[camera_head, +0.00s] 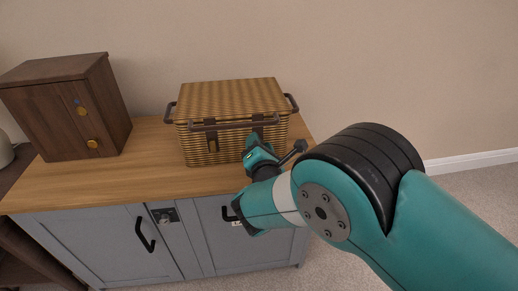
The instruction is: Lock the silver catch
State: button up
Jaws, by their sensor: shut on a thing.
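A wicker basket (232,97) with a closed lid stands on the wooden cabinet top. A dark strap fastening (212,141) hangs at its left front, and a second fastening (258,131) is at its right front, mostly hidden by my gripper. My gripper (253,143) is at the right front of the basket, shut on that right fastening. The fingertips are small and partly hidden, and I cannot see the fastening's colour there. A small grey metal catch on a dark plate (165,216) is on the cabinet front between the doors, apart from my gripper.
The basket has a front bar and side handles. The blue-grey cabinet (95,242) has black door handles. The wooden top (150,165) is clear between box and basket.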

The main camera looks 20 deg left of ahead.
jog(key=m+b, duration=0.2)
jog(key=m, duration=0.2)
jog(key=shift+f+m, duration=0.1)
jog(key=shift+m, duration=0.2)
jog(key=m+b, duration=0.2)
jog(key=m, duration=0.2)
dwell(0.5)
jog(key=o, duration=0.9)
jog(key=b+v, duration=0.8)
jog(key=v, duration=0.9)
jog(key=shift+s+d, duration=0.15)
jog(key=shift+d, duration=0.05)
